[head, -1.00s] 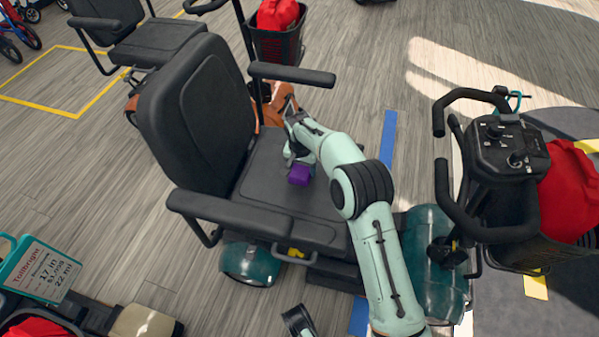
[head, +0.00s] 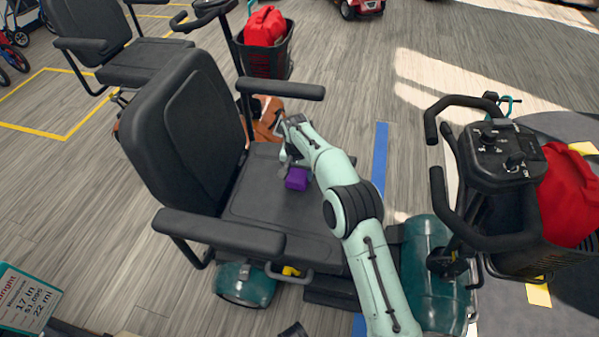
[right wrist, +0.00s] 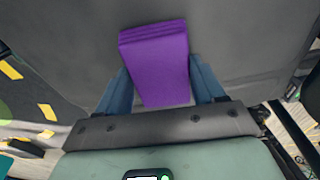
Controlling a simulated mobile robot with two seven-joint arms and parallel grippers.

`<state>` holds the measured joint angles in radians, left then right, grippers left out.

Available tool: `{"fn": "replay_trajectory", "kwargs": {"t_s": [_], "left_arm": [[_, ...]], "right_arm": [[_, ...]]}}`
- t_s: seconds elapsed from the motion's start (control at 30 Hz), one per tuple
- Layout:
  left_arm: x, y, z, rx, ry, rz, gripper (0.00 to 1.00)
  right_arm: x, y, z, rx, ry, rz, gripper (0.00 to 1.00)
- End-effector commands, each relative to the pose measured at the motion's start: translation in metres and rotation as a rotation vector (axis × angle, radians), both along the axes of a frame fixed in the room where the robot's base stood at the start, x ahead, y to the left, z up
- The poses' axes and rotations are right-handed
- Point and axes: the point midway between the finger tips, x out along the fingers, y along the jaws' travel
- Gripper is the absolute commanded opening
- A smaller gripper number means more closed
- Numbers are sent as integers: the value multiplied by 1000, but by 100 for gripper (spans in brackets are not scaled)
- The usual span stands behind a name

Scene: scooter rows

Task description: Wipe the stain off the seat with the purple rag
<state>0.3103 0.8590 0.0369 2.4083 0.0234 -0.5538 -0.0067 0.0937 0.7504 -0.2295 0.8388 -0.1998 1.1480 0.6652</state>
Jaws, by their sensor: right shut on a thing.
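The purple rag (head: 297,179) is a small folded block on the black seat (head: 265,208) of the teal scooter, near the middle of the seat. My right gripper (head: 289,166) is shut on the rag from the backrest's far side. In the right wrist view the rag (right wrist: 155,60) sits between the two blue fingers, with the dark seat surface (right wrist: 240,50) behind it. The rag appears low at the seat, but I cannot tell if it presses on it. I see no stain on the bare seat; the rag and arm hide part of it. My left gripper is not in view.
The scooter's backrest (head: 180,125) and two armrests (head: 285,91) (head: 215,232) stand around the seat. The black handlebar and console (head: 500,150) rise at right, beside a red bag (head: 570,195). Another scooter seat (head: 130,60) is behind, and a price sign (head: 25,300) is at lower left.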

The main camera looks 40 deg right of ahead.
Motion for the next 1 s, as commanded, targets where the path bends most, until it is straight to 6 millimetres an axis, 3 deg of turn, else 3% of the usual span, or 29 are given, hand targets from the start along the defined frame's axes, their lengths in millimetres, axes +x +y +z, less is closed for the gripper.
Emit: {"fn": "replay_trajectory", "kwargs": {"t_s": [0.03,0.53,1.0], "left_arm": [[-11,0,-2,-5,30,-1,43],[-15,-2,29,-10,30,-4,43],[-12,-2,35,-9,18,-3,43]], "right_arm": [[0,0,4,-1,-2,0,40],[0,0,55,-1,-3,1,40],[0,0,62,0,-1,0,40]]}}
